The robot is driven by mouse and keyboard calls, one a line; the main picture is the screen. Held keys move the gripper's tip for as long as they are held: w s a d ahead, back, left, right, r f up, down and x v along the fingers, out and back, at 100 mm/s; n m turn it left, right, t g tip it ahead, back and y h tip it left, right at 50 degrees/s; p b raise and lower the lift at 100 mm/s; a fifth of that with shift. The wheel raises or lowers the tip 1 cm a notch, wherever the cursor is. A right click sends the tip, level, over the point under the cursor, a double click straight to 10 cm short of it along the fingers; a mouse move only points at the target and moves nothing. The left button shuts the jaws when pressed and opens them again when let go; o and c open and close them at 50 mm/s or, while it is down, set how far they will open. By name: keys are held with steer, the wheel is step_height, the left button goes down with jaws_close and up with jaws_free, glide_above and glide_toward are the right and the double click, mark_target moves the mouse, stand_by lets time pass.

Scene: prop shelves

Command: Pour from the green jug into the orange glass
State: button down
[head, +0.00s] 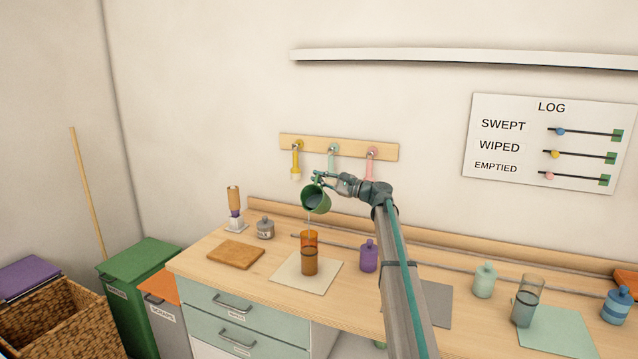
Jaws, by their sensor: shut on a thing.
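The green jug (317,202) is held in the air above the counter, tilted with its mouth down and toward the viewer. My gripper (322,180) is shut on the jug at its upper side. A thin pale stream runs from the jug's lower lip down toward the orange glass (309,240). The orange glass stands upright on a cream mat (290,276), below the jug and apart from it. The glass is see-through and its lower part looks darker, with a dark line around it. How much is left in the jug I cannot tell.
A purple bottle (369,257) stands right of the glass, near my arm. A wooden board (236,254) and a grey jar (265,228) are to the left. A hook rail (338,147) is on the wall behind. A grey glass (525,302) stands at the right.

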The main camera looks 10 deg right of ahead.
steer(key=shift+w+d+r+m+p, duration=0.1)
steer(key=shift+w+r+m+p, duration=0.15)
steer(key=shift+p, duration=0.45)
steer(key=shift+m+p, duration=0.25)
steer(key=shift+p, duration=0.1)
steer(key=shift+w+d+f+m+p, duration=0.2)
steer(key=shift+w+f+m+p, duration=0.05)
steer(key=shift+m+p, duration=0.6)
steer(key=shift+w+d+m+h+p, duration=0.15)
steer(key=shift+m+h+p, duration=0.15)
steer(key=shift+p, duration=0.35)
steer(key=shift+w+f+m+p, duration=0.2)
steer(key=shift+m+p, duration=0.35)
steer(key=shift+p, duration=0.35)
steer(key=shift+d+f+m+p, duration=0.1)
steer(key=shift+f+m+p, duration=0.15)
steer(key=shift+m+p, duration=0.25)
steer(key=shift+w+f+m+h+p, duration=0.15)
steer(key=shift+m+h+p, duration=0.2)
steer(key=shift+p, duration=0.45)
steer(key=shift+f+m+p, duration=0.1)
steer(key=shift+m+p, duration=0.15)
steer(key=shift+p, duration=0.1)
steer(key=shift+f+m+p, duration=0.55)
steer(key=shift+m+p, duration=0.15)
steer(key=shift+p, duration=0.25)
